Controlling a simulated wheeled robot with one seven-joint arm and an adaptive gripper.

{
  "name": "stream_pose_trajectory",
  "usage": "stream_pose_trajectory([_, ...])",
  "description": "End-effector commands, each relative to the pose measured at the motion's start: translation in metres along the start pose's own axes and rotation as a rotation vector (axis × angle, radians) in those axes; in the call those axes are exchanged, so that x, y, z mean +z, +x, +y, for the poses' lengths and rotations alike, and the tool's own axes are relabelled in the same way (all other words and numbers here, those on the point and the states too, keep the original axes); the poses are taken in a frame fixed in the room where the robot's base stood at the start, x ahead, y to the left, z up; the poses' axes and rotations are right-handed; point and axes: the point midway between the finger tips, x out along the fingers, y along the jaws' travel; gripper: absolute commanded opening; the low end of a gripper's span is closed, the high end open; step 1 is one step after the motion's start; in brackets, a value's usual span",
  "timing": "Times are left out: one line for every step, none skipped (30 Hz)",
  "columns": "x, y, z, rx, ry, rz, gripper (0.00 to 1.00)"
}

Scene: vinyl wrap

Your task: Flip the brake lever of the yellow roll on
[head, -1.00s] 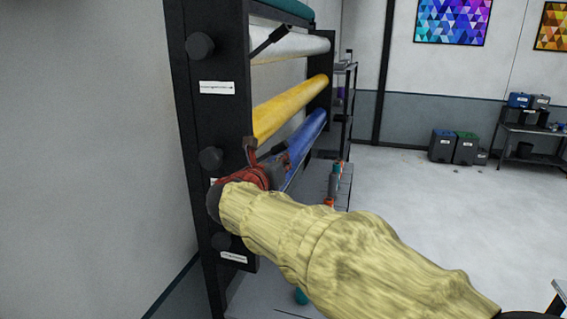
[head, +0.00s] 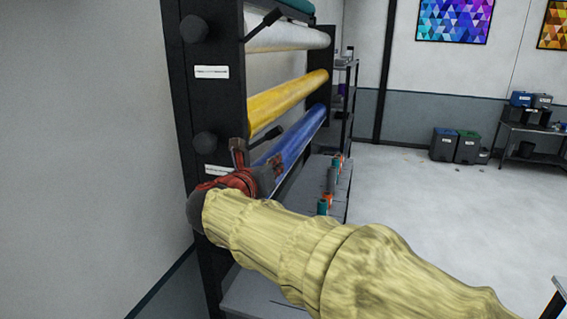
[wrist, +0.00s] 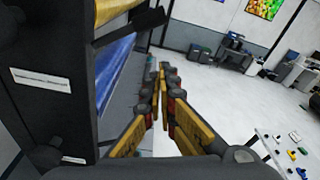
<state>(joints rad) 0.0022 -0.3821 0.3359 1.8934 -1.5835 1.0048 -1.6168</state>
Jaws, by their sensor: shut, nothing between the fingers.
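The yellow roll (head: 288,103) lies across the black rack between the white and blue rolls; it also shows at the top left of the wrist view (wrist: 114,10). A black lever (head: 272,132) slants up and right below the yellow roll's near end, in front of the blue roll. It also shows in the wrist view (wrist: 128,27); I cannot tell for sure which roll it belongs to. My gripper (head: 252,160) is close to the rack's near post, just below this lever. In the wrist view its fingertips (wrist: 160,76) meet, empty, to the right of and below the lever, apparently apart from it.
The black rack post (head: 200,110) carries round knobs and white labels. Another lever (head: 263,29) is by the white roll (head: 290,36). The blue roll (head: 301,138) is close beyond my gripper. Small items stand on a low grey shelf (head: 262,300). The floor to the right is open.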

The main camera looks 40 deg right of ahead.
Motion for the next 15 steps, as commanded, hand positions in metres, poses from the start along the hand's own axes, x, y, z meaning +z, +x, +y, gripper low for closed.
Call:
stream_pose_trajectory([0.001,-0.011,0.001,0.003,0.003,-0.004,0.0])
stream_pose_trajectory([0.001,-0.016,0.001,0.003,0.004,-0.004,0.0])
stream_pose_trajectory([0.001,-0.022,0.001,0.002,0.004,-0.004,0.0])
stream_pose_trajectory([0.0,-0.026,0.001,0.003,0.003,-0.003,0.0])
stream_pose_trajectory([0.0,-0.03,0.002,0.002,0.002,-0.003,0.0])
stream_pose_trajectory([0.0,-0.034,0.002,0.001,0.002,-0.003,0.0])
stream_pose_trajectory([0.0,-0.037,0.002,0.001,0.002,-0.003,0.0])
stream_pose_trajectory([0.001,-0.04,0.002,0.001,0.002,-0.003,0.0])
stream_pose_trajectory([0.001,-0.042,0.002,0.0,0.002,-0.003,0.0])
stream_pose_trajectory([0.001,-0.044,0.002,0.0,0.002,-0.002,0.0])
stream_pose_trajectory([0.001,-0.045,0.001,0.0,0.002,-0.002,0.0])
stream_pose_trajectory([0.001,-0.046,0.001,-0.001,0.002,-0.002,0.0])
stream_pose_trajectory([0.001,-0.047,0.001,-0.001,0.002,-0.001,0.0])
stream_pose_trajectory([0.001,-0.047,0.001,-0.001,0.002,-0.001,0.0])
stream_pose_trajectory([0.001,-0.048,0.001,-0.002,0.002,-0.001,0.0])
